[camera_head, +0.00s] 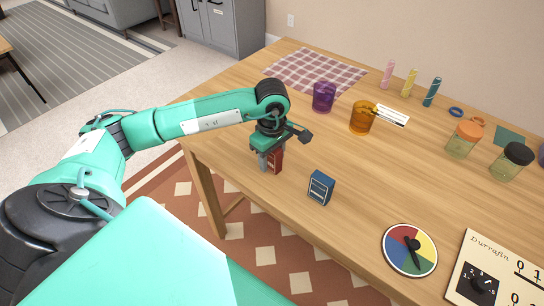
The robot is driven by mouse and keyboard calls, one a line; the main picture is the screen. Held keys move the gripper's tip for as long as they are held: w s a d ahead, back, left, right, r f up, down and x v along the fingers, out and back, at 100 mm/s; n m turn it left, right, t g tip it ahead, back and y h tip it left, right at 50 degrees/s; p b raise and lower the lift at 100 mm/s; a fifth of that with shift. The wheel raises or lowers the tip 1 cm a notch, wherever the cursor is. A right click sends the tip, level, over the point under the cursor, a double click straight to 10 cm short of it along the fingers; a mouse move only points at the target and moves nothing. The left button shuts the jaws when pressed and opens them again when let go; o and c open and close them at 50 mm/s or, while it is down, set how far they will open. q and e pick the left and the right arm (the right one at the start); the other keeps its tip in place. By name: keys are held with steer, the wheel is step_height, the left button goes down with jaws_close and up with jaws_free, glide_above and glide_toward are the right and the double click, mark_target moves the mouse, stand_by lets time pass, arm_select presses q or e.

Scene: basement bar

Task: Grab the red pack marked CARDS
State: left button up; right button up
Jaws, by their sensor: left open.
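A small red pack (277,162) stands upright near the left front edge of the wooden table. Any marking on it is too small or too covered to read. My left gripper (270,160) points down over the pack, its fingers beside it, and partly hides it. Its jaws are open; I cannot tell whether a finger touches the pack. A blue pack (321,188) stands just right of the red one. My right gripper is not in view.
The table (365,175) also holds a purple cup (324,97), an orange cup (362,118), a coloured spinner disc (410,250), a Durrafin board (495,275) and two lidded jars (464,139) (511,161). The table's middle is clear.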

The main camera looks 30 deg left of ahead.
arm_select(q)
jaws_close()
steer(key=shift+r, duration=0.1)
